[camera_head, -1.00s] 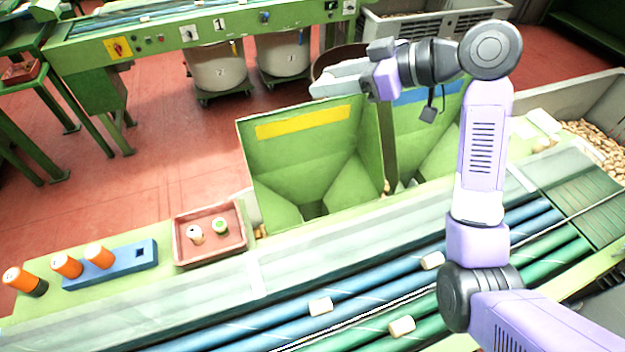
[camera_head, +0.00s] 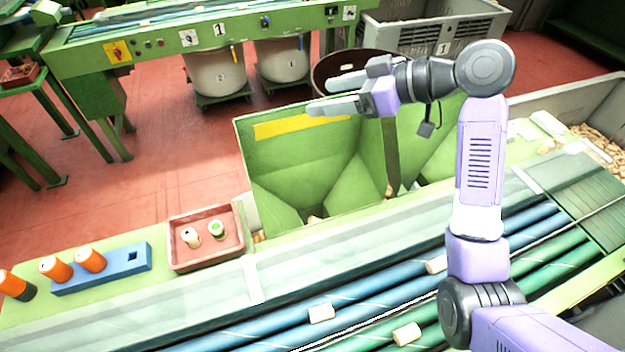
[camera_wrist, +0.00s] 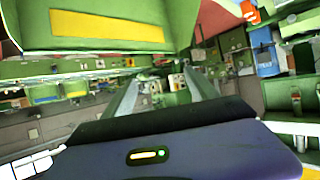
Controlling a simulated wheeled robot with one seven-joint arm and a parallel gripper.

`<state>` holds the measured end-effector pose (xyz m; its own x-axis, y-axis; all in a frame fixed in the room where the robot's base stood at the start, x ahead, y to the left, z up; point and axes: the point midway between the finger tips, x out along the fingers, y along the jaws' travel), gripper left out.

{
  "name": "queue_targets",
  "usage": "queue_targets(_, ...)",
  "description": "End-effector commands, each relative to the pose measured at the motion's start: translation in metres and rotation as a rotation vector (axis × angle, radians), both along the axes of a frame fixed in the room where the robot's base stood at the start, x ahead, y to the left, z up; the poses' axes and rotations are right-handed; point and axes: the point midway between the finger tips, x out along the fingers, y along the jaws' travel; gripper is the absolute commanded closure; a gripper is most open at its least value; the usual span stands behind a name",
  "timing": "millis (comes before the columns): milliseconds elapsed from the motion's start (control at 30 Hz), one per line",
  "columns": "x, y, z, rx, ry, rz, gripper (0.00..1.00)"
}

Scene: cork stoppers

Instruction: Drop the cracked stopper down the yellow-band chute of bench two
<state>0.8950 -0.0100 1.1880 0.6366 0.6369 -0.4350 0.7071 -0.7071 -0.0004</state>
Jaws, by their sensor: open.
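The yellow-band chute (camera_head: 300,160) is a green hopper with a yellow band (camera_head: 300,122) along its upper wall. The band also shows in the wrist view (camera_wrist: 105,28). My gripper (camera_head: 322,95) is open above this chute, near the band, with its fingers pointing left. In the wrist view the fingers (camera_wrist: 163,88) are apart with nothing visible between them. A small tan piece (camera_head: 314,219) shows low in the chute's throat. I cannot tell whether it is the cracked stopper.
A red tray (camera_head: 172,250) holds a dark-marked stopper (camera_head: 191,237) and a green-topped one (camera_head: 217,230). A blue block (camera_head: 110,275) holds orange-capped pieces. Stoppers lie on the rollers (camera_head: 390,290) in front. Another green chute (camera_head: 430,150) adjoins on the right.

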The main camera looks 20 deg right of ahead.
Motion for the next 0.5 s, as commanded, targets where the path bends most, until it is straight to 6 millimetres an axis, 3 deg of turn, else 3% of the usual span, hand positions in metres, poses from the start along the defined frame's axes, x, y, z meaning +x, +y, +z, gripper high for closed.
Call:
queue_targets(233, -0.006, -0.007, 0.004, 0.0, -0.003, -0.001, 0.32)
queue_targets(500, -0.034, -0.035, 0.022, -0.001, -0.003, -0.003, 0.32)
